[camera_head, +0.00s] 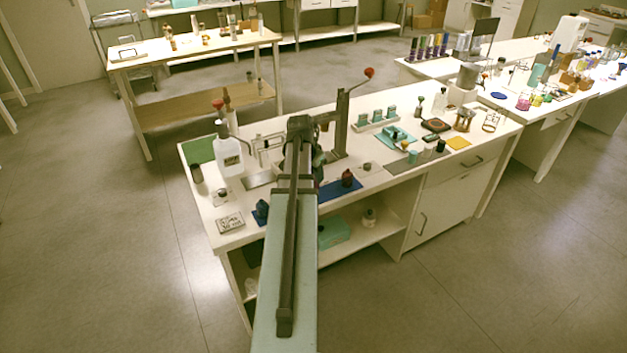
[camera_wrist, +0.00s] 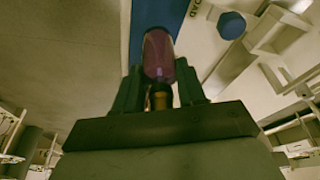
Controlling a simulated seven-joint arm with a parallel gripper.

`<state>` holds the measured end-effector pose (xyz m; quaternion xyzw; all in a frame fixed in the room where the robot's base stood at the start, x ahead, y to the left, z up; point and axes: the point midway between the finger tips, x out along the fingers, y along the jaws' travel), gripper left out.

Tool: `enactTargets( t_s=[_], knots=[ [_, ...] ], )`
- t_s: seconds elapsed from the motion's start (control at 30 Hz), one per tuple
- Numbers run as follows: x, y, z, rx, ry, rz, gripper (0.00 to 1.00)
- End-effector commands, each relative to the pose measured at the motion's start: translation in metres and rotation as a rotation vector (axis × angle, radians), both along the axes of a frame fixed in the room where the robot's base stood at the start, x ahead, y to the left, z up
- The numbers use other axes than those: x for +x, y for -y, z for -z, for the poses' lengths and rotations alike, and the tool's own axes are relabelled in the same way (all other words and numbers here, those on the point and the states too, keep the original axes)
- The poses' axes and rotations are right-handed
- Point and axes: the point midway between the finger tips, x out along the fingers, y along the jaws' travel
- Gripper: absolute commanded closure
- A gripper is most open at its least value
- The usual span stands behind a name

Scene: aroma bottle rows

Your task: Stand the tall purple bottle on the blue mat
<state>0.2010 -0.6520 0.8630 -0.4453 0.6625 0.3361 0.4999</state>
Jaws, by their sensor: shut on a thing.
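My gripper (camera_wrist: 159,70) is shut on the tall purple bottle (camera_wrist: 157,48) in the wrist view. The bottle has a translucent purple body, and its amber-coloured neck lies between the fingers. The blue mat (camera_wrist: 150,12) shows behind the bottle in that view; I cannot tell whether the bottle touches it. In the head view the mat (camera_head: 333,192) lies near the front edge of the bench, partly hidden by my arm.
A small dark reddish bottle (camera_head: 347,179) is at the right part of the mat. A dark blue bottle (camera_head: 262,210) stands left of my arm. A white wash bottle (camera_head: 229,152) and a lever stand (camera_head: 341,122) rise from the bench (camera_head: 375,183).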

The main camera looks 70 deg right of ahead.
Motion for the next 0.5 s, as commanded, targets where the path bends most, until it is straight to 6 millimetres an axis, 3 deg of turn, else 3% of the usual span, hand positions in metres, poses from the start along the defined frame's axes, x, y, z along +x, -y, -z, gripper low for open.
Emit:
enactTargets(
  t_s=[0.23,0.5],
  knots=[
    [0.000,0.000,0.027,0.001,-0.001,-0.001,0.96],
    [0.000,0.000,0.029,0.000,0.000,0.000,0.96]
  ],
)
